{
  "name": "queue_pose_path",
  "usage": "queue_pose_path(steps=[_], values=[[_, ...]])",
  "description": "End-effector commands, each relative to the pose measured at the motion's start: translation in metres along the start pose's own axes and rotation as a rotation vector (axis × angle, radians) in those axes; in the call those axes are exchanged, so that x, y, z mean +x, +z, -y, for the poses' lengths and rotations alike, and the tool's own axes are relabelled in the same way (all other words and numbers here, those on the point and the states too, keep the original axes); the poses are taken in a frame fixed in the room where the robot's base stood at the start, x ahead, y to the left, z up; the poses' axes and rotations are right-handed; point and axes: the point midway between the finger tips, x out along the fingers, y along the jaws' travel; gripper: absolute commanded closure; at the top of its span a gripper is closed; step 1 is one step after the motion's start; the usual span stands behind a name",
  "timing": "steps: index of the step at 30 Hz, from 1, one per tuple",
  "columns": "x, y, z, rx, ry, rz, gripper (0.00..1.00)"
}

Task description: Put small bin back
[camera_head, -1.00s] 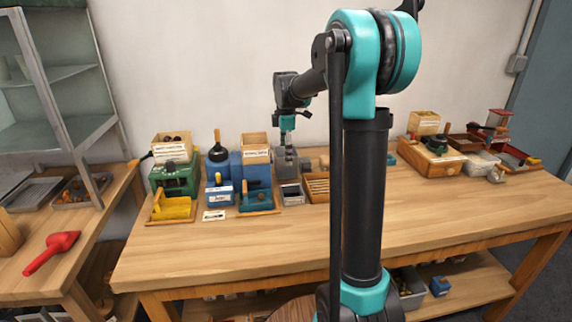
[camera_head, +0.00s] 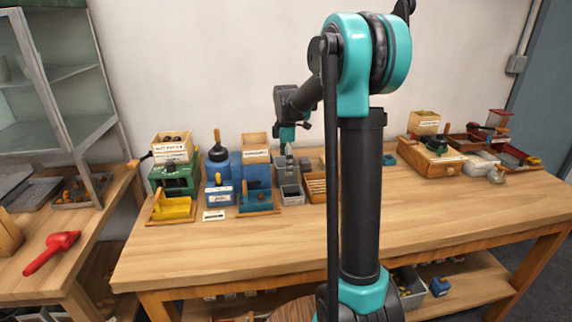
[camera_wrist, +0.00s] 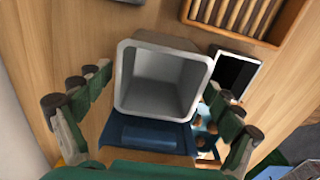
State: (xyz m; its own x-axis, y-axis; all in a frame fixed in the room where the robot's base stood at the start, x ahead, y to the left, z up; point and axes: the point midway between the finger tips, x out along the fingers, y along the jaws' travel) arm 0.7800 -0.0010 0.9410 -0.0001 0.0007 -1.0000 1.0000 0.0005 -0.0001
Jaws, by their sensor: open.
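The small bin is a grey, square, open-topped box (camera_wrist: 160,85) in the middle of the wrist view, and it looks empty inside. In the head view a grey bin (camera_head: 284,172) stands at the back of the bench, just right of the blue machine. My gripper (camera_head: 287,148) hangs just above it. In the wrist view my gripper (camera_wrist: 157,92) is open, with its green-padded fingers spread to the left and right of the bin and apart from it.
The blue machine (camera_head: 252,174) stands close on the left. A grey tray with a dark inside (camera_head: 292,194) and a slotted wooden tray (camera_head: 317,188) sit in front and to the right. The middle of the bench (camera_head: 440,205) is clear.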

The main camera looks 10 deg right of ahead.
Motion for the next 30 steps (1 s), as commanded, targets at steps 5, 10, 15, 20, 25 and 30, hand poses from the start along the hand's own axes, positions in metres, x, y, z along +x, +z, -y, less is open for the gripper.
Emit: queue_pose_path(steps=[5, 10, 15, 20, 25, 30], values=[[-0.004, 0.0, 0.0, 0.0, 0.0, 0.0, 0.08], [-0.026, 0.0, 0.0, 0.0, 0.0, 0.0, 0.08], [-0.061, 0.0, 0.0, 0.0, 0.0, 0.0, 0.08], [-0.092, 0.0, 0.0, 0.0, 0.0, 0.0, 0.08], [-0.112, 0.0, 0.0, 0.0, 0.0, 0.0, 0.08], [-0.12, 0.0, 0.0, 0.0, 0.0, 0.0, 0.08]])
